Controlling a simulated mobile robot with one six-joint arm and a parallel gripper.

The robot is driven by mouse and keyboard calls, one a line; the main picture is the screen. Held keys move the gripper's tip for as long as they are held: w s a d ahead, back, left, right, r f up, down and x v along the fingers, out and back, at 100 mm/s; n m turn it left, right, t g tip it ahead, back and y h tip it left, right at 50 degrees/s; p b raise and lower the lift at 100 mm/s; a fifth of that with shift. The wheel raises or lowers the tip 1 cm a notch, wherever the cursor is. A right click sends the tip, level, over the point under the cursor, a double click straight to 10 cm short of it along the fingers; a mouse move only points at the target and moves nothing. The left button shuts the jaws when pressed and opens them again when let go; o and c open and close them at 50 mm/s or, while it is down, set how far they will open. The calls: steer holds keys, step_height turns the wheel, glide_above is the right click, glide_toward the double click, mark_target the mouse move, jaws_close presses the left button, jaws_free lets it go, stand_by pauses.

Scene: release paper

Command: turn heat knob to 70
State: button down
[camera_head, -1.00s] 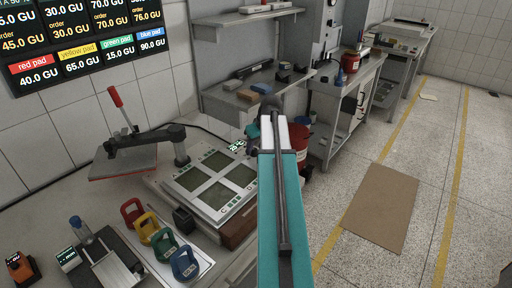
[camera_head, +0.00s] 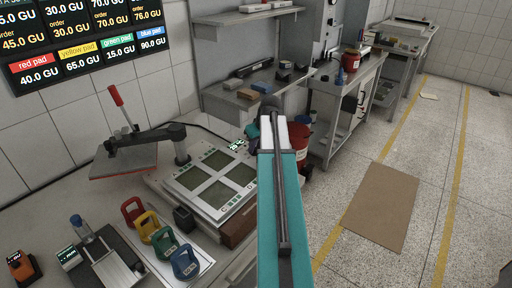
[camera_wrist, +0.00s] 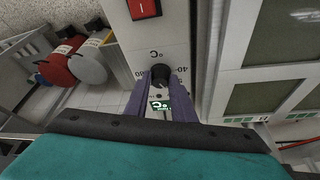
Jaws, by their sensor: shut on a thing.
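The heat knob (camera_wrist: 160,75) is black and round, on the light front panel of the press, in the wrist view. A °C mark and a printed scale with a 40 sit around it. My gripper (camera_wrist: 161,82) is shut on the knob, with a purple finger on each side. I cannot tell the exact setting the knob points to. A small green display (camera_wrist: 160,105) shows between the fingers, and a lit display (camera_head: 236,145) shows on the press (camera_head: 157,182) in the head view. There my teal arm hides the knob and the fingertips.
A red switch (camera_wrist: 143,8) is on the panel above the knob. A lever press arm (camera_head: 150,135) stands left of the plates. A red container (camera_head: 300,140) is behind my arm.

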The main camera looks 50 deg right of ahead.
steer(key=shift+m, duration=0.3)
steer(key=m, duration=0.1)
steer(key=m+h, duration=0.1)
steer(key=shift+w+a+m, duration=0.1)
steer(key=shift+a+m, duration=0.1)
steer(key=shift+m, duration=0.2)
steer(key=m, duration=0.2)
steer(key=m+g+h, duration=0.1)
steer(key=shift+w+a+m+h, duration=0.1)
steer(key=shift+w+m+h, duration=0.05)
steer(key=shift+m+h, duration=0.2)
steer(key=m+g, duration=0.1)
steer(key=m, duration=0.3)
steer(key=shift+w+m+g+h+b, duration=0.2)
steer(key=shift+m+g+h+b, duration=0.1)
steer(key=shift+g+h, duration=0.1)
steer(key=shift+m+g, duration=0.4)
steer(key=shift+m, duration=0.75)
steer(key=shift+a, duration=0.1)
steer(key=c, duration=1.5)
jaws_free()
